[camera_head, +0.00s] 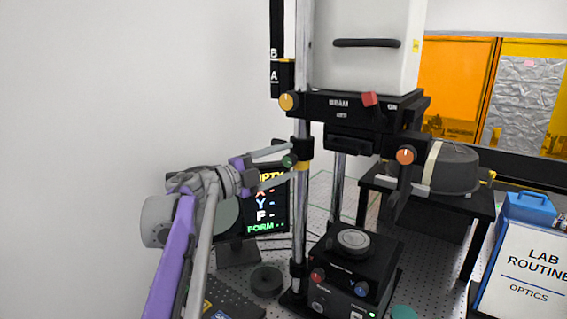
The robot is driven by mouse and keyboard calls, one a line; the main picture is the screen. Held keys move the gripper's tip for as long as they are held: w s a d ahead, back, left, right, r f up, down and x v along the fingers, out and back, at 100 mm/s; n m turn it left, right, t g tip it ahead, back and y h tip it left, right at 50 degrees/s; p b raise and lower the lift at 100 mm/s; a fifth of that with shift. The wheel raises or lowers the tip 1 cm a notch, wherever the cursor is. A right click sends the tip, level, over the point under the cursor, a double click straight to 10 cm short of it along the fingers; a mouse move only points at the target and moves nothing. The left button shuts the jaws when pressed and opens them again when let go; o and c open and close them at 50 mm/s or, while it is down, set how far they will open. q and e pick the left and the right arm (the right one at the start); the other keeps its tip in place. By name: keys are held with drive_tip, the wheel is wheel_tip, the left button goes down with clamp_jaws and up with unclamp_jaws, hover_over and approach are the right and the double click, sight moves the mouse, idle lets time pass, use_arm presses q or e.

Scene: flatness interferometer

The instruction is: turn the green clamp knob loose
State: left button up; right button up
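The green clamp knob (289,161) sits on the left side of the black clamp collar (303,149), on the front chrome column (301,215). My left gripper (286,162) comes in from the left at the knob's height. Its two pale fingers are spread, one above and one below the knob, with a gap showing on each side. I cannot tell how deep the knob sits between the fingertips. My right gripper is not in view.
The white instrument head (365,45) rests on a black beam unit with an orange knob (405,156) and a red knob. A dark monitor (264,212) stands behind my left gripper. A black stage (355,262) is below. A lab routine sign (525,270) stands right.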

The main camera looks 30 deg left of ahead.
use_arm(q)
drive_tip(key=r+b+v, duration=0.1)
drive_tip(key=b+v, duration=0.1)
drive_tip(key=v, duration=0.8)
drive_tip(key=shift+s+f, duration=0.4)
drive_tip(key=shift+f, duration=0.15)
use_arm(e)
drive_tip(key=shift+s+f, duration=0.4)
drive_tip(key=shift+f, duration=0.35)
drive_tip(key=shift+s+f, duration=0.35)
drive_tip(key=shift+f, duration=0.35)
use_arm(q)
drive_tip(key=shift+a, duration=0.15)
